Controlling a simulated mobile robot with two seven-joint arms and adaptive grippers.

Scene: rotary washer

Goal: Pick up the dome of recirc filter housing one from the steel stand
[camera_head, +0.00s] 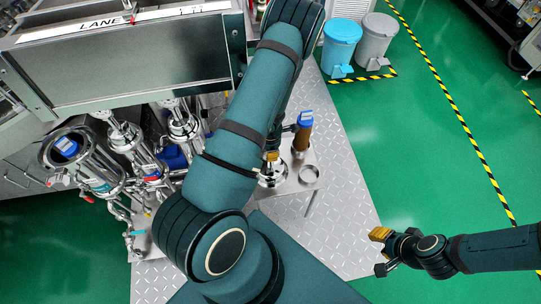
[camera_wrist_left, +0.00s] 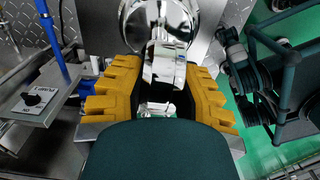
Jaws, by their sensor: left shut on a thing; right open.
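The polished steel dome (camera_head: 272,178) is at the steel stand (camera_head: 293,184), partly hidden behind my left arm. My left gripper (camera_head: 272,157) is at the top of the dome, mostly hidden by the arm in the head view. In the left wrist view, the yellow fingers of my left gripper (camera_wrist_left: 163,85) are shut on the metal fitting of the dome (camera_wrist_left: 160,18). I cannot tell whether the dome touches the stand. My right gripper (camera_head: 380,252) is open and empty over the green floor at the lower right.
A brown cartridge with a blue cap (camera_head: 303,130) stands on the stand, with a ring (camera_head: 309,175) in front. Steel housings and pipework (camera_head: 95,165) are left of my arm, below a steel cabinet (camera_head: 130,62). Blue and grey bins (camera_head: 341,42) stand behind. The right floor is clear.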

